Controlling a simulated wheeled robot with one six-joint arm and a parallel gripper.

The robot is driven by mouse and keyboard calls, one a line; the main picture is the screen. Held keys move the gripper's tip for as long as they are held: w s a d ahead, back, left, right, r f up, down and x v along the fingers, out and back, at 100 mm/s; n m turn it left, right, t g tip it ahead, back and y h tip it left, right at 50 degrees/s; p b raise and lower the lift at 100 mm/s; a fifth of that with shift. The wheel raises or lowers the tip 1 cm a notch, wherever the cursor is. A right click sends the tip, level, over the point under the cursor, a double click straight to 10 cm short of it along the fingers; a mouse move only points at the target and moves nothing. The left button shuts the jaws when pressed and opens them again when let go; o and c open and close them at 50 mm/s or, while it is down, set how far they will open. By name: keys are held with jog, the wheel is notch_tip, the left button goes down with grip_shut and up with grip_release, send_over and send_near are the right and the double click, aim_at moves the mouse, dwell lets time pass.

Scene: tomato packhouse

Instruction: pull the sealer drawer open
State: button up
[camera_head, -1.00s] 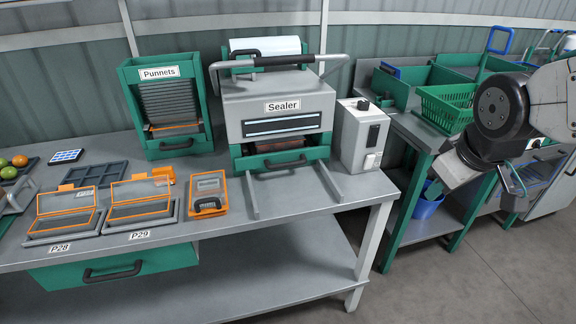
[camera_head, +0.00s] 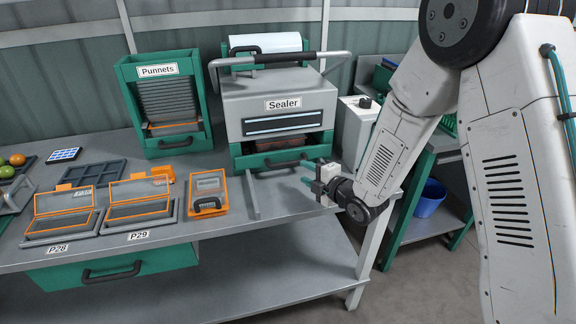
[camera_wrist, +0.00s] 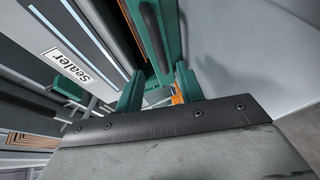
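The sealer (camera_head: 245,103) is a grey box with a dark window strip and a "Sealer" label, standing on the bench. Its drawer (camera_head: 246,160) has a green front with a dark handle bar (camera_head: 283,159) and sits low in the sealer; a brownish strip shows above the front. My gripper (camera_head: 311,173) is just right of the drawer front, its green fingers pointing toward it. In the wrist view, the fingers (camera_wrist: 158,88) are apart with nothing between them. The drawer's dark handle (camera_wrist: 153,28) and green front (camera_wrist: 172,30) lie ahead of them, apart from the fingertips.
Two grey rails run forward from the sealer; the left rail (camera_head: 251,196) shows. A grey control box (camera_head: 351,138) stands close on the right, partly behind my arm. An orange-framed case (camera_head: 222,204) lies front left. A green bench drawer (camera_head: 60,273) is below.

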aim_at(290, 165)
jog(key=shift+w+a+f, duration=0.1)
jog(key=shift+a+f, duration=0.05)
jog(key=shift+a, duration=0.1)
jog(key=x, duration=0.7)
jog(key=shift+w, duration=0.15)
